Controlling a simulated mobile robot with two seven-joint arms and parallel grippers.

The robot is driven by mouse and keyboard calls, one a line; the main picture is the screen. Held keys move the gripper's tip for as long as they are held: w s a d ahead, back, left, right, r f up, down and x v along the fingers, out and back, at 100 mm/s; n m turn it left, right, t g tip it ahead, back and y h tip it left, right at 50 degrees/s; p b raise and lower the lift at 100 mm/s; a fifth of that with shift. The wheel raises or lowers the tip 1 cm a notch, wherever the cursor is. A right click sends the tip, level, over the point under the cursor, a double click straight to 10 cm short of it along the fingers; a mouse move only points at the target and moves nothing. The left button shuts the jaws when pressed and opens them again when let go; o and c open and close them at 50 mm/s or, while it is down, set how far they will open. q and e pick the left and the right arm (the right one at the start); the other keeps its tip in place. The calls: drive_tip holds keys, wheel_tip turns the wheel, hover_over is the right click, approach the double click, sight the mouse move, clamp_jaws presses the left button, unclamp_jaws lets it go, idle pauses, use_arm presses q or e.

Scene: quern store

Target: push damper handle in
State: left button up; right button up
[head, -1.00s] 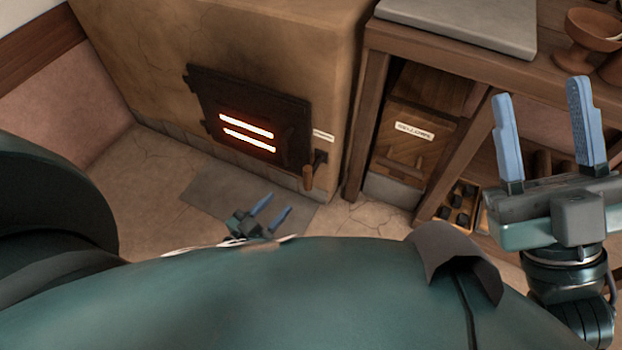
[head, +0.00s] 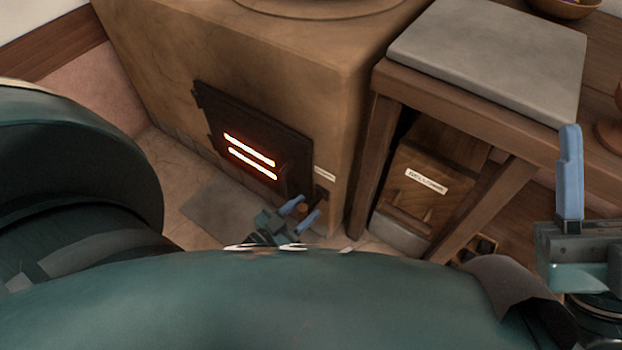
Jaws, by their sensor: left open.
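The stove's damper handle (head: 302,208) is a small brown wooden grip low at the right of the fire door, by a dark bracket. It is partly hidden by my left gripper (head: 310,206). The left gripper's two blue fingers are apart, pointing up and right, and the handle shows between them; I cannot tell whether they touch it. My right gripper (head: 594,180) is at the right edge, far from the handle. One upright blue finger shows with empty space beside it; the other finger is out of frame.
The clay stove (head: 330,115) has a dark fire door (head: 245,117) with two glowing slots. A wooden bench (head: 385,82) with a grey slab (head: 480,55) stands at right, with a labelled wooden box (head: 425,205) under it. A grey floor plate (head: 215,208) lies before the stove.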

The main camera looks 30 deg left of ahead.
use_arm(q)
drive_tip(key=shift+c, duration=0.5)
clamp_jaws()
